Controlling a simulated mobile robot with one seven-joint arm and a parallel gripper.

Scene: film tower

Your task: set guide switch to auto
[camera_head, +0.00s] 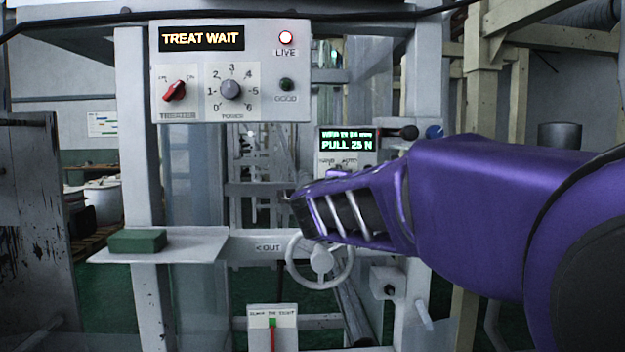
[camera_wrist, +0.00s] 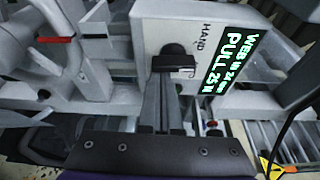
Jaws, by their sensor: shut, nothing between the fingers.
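The guide switch's pale box (camera_head: 366,166) stands at mid-height behind my gripper in the head view. HAND and AUTO are printed on it, under a lit display (camera_head: 348,141) reading PULL 25 N. In the wrist view, the box (camera_wrist: 152,36) fills the upper middle, with the HAND label readable and the other label mostly covered. A black knob-like piece (camera_wrist: 174,56) is at its face. My gripper (camera_wrist: 168,84) is shut and empty, its fingers pointing at that piece. I cannot tell whether they touch it or which way the switch is set.
An upper panel (camera_head: 262,108) shows TREAT WAIT, a red switch (camera_head: 175,91) and a grey dial (camera_head: 230,90). A handwheel (camera_head: 320,262) is below my wrist. A shelf (camera_head: 200,246) holds a green block (camera_head: 137,240). A black ball-ended lever (camera_head: 408,132) stands right of the display.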

